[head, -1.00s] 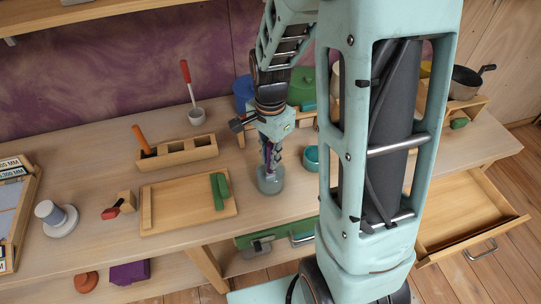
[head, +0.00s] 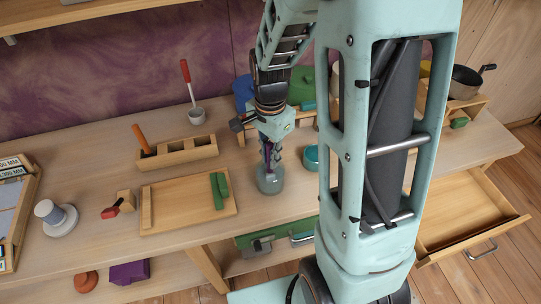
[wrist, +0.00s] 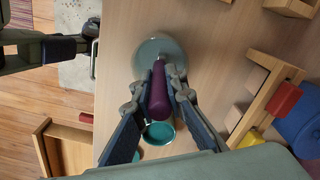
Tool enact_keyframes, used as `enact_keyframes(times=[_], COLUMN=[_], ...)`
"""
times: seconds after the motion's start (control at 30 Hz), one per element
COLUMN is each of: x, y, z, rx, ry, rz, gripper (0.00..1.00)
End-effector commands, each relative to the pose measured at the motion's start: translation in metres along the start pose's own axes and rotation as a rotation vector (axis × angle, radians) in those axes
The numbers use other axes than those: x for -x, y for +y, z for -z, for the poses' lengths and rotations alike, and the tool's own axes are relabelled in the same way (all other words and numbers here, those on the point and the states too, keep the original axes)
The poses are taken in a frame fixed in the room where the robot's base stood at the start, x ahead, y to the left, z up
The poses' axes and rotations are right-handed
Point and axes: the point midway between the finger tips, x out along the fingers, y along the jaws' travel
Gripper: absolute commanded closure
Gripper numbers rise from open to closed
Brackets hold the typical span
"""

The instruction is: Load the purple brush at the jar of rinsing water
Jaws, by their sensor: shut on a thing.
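My gripper (wrist: 158,92) is shut on the purple brush (wrist: 159,90), whose thick handle shows between the two fingers in the wrist view. The jar of rinsing water (head: 270,184) is a clear grey-green glass jar on the bench. It also shows in the wrist view (wrist: 150,44), just beyond the brush. In the head view my gripper (head: 268,158) points down directly over the jar. The brush's lower end is hidden, so I cannot tell how deep it is in the jar.
A teal bowl (head: 311,160) stands close to the right of the jar. A wooden tray (head: 180,204) with a green block (head: 218,190) lies to the left. Behind it is a wooden holder (head: 185,154) with an orange-handled tool. An open drawer (head: 465,218) juts out at the right.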

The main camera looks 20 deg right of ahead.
Motion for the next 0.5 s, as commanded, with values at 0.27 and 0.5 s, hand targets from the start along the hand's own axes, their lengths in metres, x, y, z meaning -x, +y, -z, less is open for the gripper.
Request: enact_keyframes(times=[0.27,0.5], x=[0.003,0.023], y=[0.001,0.001], z=[-0.001,-0.001], rx=[0.0,0.0], ry=[-0.002,-0.001], rz=[-0.004,-0.002], gripper=[1.0,1.0])
